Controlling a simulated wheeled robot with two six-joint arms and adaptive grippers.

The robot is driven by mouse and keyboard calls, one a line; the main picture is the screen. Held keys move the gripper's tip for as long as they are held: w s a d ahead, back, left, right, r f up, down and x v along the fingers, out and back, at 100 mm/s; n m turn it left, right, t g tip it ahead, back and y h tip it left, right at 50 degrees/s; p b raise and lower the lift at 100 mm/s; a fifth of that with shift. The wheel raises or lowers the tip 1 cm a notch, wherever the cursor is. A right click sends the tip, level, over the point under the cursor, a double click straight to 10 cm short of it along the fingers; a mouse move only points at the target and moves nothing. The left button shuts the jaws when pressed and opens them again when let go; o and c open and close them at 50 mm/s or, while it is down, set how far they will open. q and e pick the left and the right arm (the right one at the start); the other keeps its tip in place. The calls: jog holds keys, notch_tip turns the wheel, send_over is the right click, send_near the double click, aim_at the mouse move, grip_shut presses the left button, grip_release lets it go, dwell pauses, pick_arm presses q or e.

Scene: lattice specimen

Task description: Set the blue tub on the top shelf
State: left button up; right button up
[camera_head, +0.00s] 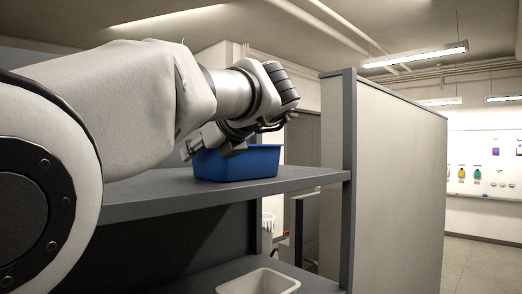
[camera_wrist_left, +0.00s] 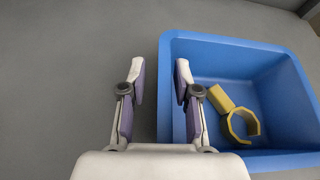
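The blue tub (camera_head: 237,163) sits upright on the grey upper shelf (camera_head: 140,203) of the rack, near its right end. My left gripper (camera_head: 212,146) is at the tub's left side in the head view. In the left wrist view, the gripper (camera_wrist_left: 160,85) is open, with one finger outside the tub (camera_wrist_left: 290,103) and the other over its inside, the near wall running between them. I cannot tell whether either finger touches the wall. A yellow piece with a block end and a curved hook (camera_wrist_left: 243,124) lies in the tub. My right gripper is not in view.
A white bin (camera_head: 258,282) stands on the lower shelf below. A grey post (camera_head: 348,180) and a pale side panel (camera_head: 395,185) close off the rack's right end. Bare shelf shows left of the tub in the wrist view.

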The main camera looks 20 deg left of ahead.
pick_arm(q)
jog(key=shift+d+r, duration=0.1)
jog(key=shift+r, duration=0.05)
jog(key=shift+d+r+p, duration=0.2)
jog(key=shift+r+p, duration=0.2)
jog(key=d+b, duration=0.1)
jog(key=b, duration=0.1)
jog(key=s+d+b, duration=0.1)
jog(key=d, duration=0.1)
jog(key=shift+s+d+b, duration=0.1)
jog(key=shift+s+b, duration=0.1)
jog(key=shift+b, duration=0.15)
jog(key=v, duration=0.8)
jog(key=shift+s+d+r, duration=0.15)
jog(key=shift+r, duration=0.35)
